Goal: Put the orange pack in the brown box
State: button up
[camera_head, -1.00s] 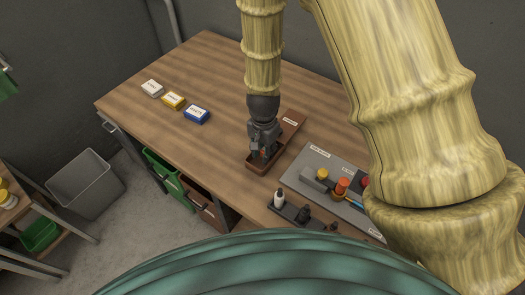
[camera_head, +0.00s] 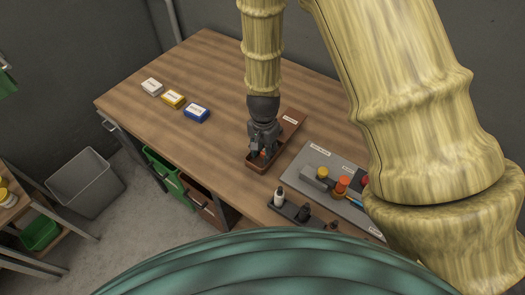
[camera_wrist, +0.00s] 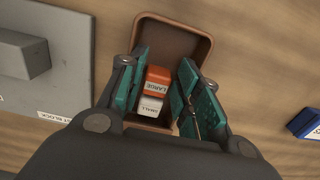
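The orange pack (camera_wrist: 158,78), with "LARGE" on it, is in a narrow brown tray (camera_wrist: 203,48) on the table. A white part or pack marked "SMALL" (camera_wrist: 150,106) adjoins it. My gripper (camera_wrist: 161,88) is low at the tray with its fingers spread on either side of the orange pack, with small gaps visible. In the head view my gripper (camera_head: 262,155) hides most of the pack; only a bit of orange shows. The tray (camera_head: 290,126) also shows there. A brown box (camera_head: 207,207) is below the table's front edge, beside a green box (camera_head: 160,172).
White (camera_head: 152,87), yellow (camera_head: 172,99) and blue (camera_head: 197,114) packs lie at the table's left. A grey board (camera_head: 325,166) with knobs and a dark holder (camera_head: 290,207) with a white bottle are to the right. A grey bin (camera_head: 85,183) stands on the floor.

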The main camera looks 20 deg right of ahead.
aim_at(263, 154)
notch_tip(263, 154, up, 13)
jog(key=b, duration=0.3)
dwell(0.6)
jog(key=shift+c, duration=0.2)
dwell(1.0)
